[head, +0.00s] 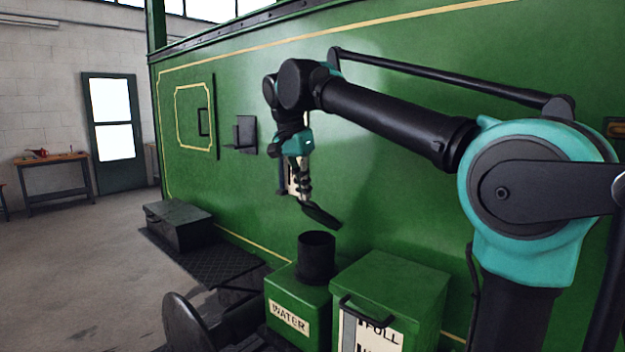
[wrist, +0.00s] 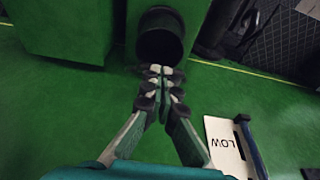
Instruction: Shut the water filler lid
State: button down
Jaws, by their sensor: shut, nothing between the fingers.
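The water filler is a black round neck (head: 316,258) on top of a green box with a WATER label (head: 289,316). A dark flat piece (head: 322,215), which looks like the lid, is tilted up above the neck, its lower right end close to the rim. My gripper (head: 304,190) is shut and empty, pointing down just above this piece; I cannot tell whether they touch. In the wrist view the closed fingertips (wrist: 160,78) are beside the dark round filler (wrist: 160,38) in the picture, and the lid cannot be clearly told from the neck.
A taller green box with a handle and a FULL plate (head: 392,290) stands right of the filler. The green tram side (head: 400,200) is close behind. A white LOW plate (wrist: 228,147) shows beside the fingers. A black box (head: 178,223) and a step are at left.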

jog(key=s+a+f+t+h, duration=0.1)
jog(key=s+a+f+t, duration=0.1)
jog(key=f, duration=0.4)
jog(key=s+a+f+t+h, duration=0.2)
jog(key=s+f, duration=0.1)
jog(key=f, duration=0.3)
jog(key=shift+s, duration=0.1)
dwell(0.4)
